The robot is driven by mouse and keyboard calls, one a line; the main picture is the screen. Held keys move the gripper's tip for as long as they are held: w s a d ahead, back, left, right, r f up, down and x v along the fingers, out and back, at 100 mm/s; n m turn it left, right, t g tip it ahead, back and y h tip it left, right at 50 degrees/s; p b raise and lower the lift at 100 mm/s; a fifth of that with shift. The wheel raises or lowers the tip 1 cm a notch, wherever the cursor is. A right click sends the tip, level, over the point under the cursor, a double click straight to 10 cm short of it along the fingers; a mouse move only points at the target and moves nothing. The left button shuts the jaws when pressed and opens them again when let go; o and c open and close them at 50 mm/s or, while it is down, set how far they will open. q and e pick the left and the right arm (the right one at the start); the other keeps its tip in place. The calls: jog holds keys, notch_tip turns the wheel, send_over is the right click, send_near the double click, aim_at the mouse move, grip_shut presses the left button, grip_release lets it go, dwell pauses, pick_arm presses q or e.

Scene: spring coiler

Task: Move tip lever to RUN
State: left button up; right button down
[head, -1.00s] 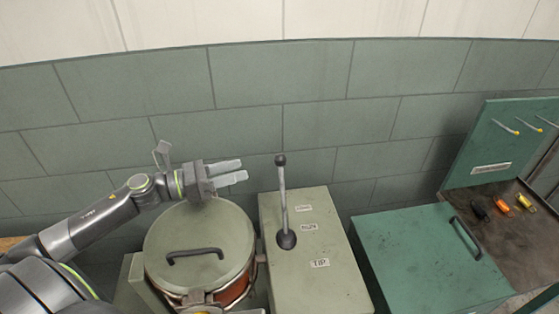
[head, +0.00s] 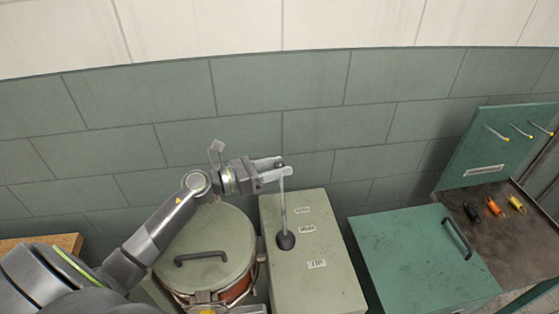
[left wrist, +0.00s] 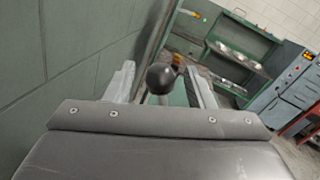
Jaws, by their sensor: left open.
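The tip lever (head: 284,210) is a thin grey rod with a black ball knob, rising from a black boot on a pale green box (head: 320,275). The box carries several small labels; the nearest reads TIP (head: 317,264). The lever stands nearly upright. My left gripper (head: 272,171) is open at the top of the lever, its fingers on either side of the knob in the head view. In the left wrist view the black knob (left wrist: 161,78) sits between the two spread fingers. Contact cannot be told. My right gripper is not in view.
A round lidded drum (head: 207,235) with a black handle stands left of the box. A green cabinet (head: 410,255) stands to the right, beside a brown tray (head: 480,193) with small black, orange and yellow items. A green tiled wall (head: 330,110) is behind.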

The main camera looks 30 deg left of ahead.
pick_arm(q)
jog(key=shift+w+d, duration=0.35)
grip_shut()
